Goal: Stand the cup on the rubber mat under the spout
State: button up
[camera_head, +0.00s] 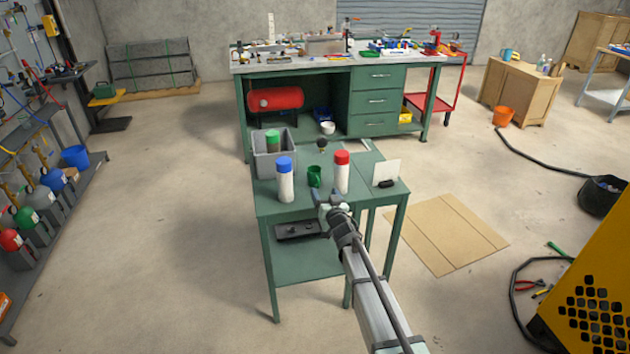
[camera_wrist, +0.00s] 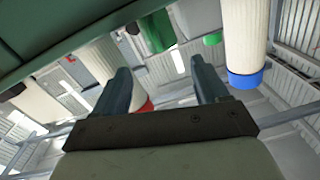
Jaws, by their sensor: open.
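A small green cup (camera_head: 315,177) stands on the green table (camera_head: 325,255) between a white bottle with a blue cap (camera_head: 285,180) and one with a red cap (camera_head: 342,173). My gripper (camera_head: 325,197) is just in front of the cup, its jaws open and empty. The wrist view is upside down. There the open fingers (camera_wrist: 161,70) point toward the green cup (camera_wrist: 155,30), with the red-capped bottle (camera_wrist: 105,62) at left and the blue-capped bottle (camera_wrist: 245,45) at right. I cannot make out a spout or a rubber mat for certain.
A grey bin (camera_head: 274,160) holding a green-capped bottle is at the table's back left. A white card (camera_head: 387,172) stands at its right. A red tank (camera_head: 275,99) sits under the workbench (camera_head: 376,92). Flat cardboard (camera_head: 450,235) lies on the floor at right.

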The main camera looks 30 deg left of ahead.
aim_at(318, 178)
jog(key=x, duration=0.9)
jog(key=shift+w+a, duration=0.25)
jog(key=shift+w, duration=0.05)
jog(key=shift+c, duration=0.4)
grip_shut()
